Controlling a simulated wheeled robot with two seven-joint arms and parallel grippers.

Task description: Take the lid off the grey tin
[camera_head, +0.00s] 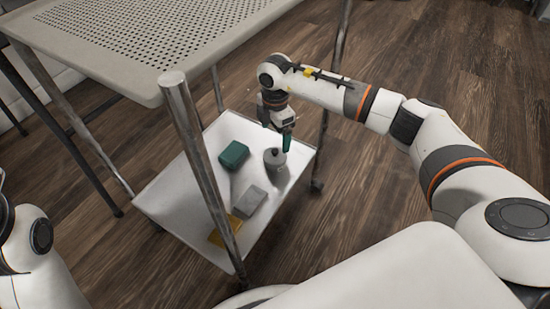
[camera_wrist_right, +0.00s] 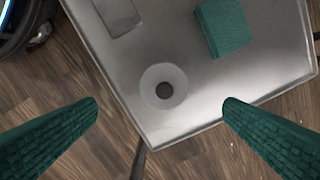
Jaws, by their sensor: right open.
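The grey tin (camera_head: 276,171) stands upright on the lower shelf of a cart. In the head view, my right gripper (camera_head: 279,138) is just above the tin, pointing down. In the right wrist view, its two green fingers (camera_wrist_right: 160,103) are spread wide apart and empty, with the lid showing between and beyond their tips. The fingers look clear of the lid and knob. The tin's side is hidden from above in the wrist view. My left gripper is out of view.
On the white lower shelf (camera_head: 180,193) are a green box (camera_head: 233,155), a grey box (camera_head: 249,202) and a yellow item (camera_head: 217,238). A metal post (camera_head: 196,150) and the perforated upper shelf (camera_head: 150,30) stand close by. Shelf around the tin is mostly clear.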

